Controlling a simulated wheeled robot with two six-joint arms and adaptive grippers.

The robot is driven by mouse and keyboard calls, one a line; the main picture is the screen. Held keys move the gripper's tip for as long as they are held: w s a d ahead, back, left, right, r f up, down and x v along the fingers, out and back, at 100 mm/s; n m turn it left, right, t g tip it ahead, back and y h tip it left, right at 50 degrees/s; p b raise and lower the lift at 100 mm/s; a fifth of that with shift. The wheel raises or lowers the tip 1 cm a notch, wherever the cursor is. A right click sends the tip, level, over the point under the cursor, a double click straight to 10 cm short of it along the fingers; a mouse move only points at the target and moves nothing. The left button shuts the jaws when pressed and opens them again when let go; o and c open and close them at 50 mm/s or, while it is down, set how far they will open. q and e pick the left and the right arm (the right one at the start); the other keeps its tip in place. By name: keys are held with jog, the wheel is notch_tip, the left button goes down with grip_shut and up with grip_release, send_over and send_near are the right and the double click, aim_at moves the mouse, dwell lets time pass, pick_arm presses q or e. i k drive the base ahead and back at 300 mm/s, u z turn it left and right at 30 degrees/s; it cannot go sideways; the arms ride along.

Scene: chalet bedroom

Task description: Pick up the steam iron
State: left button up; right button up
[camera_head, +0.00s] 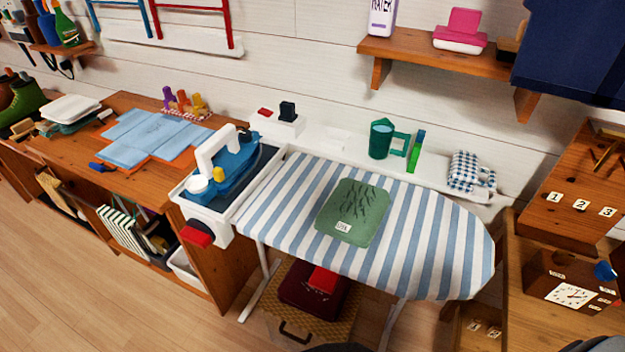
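The steam iron (238,168) is blue with a thick white handle (212,146). It rests in the white-rimmed iron rest (184,209) with a dark bed, at the left end of the ironing board. A white round part with a yellow piece sits at its near left end. The striped blue and white ironing board (440,240) extends to the right of it. Neither of my grippers is in view. Dark shapes at the bottom edge cannot be made out.
A green cloth (352,212) lies on the board. A green mug (381,138) and a checked item (470,172) stand on the white ledge behind. Folded blue cloths (135,145) lie on the wooden counter at left. A wooden shelf (415,52) overhangs the back wall.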

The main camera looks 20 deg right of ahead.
aim_at(224, 150)
jog(key=u, duration=0.9)
jog(key=i, duration=0.55)
jog(key=z, duration=2.4)
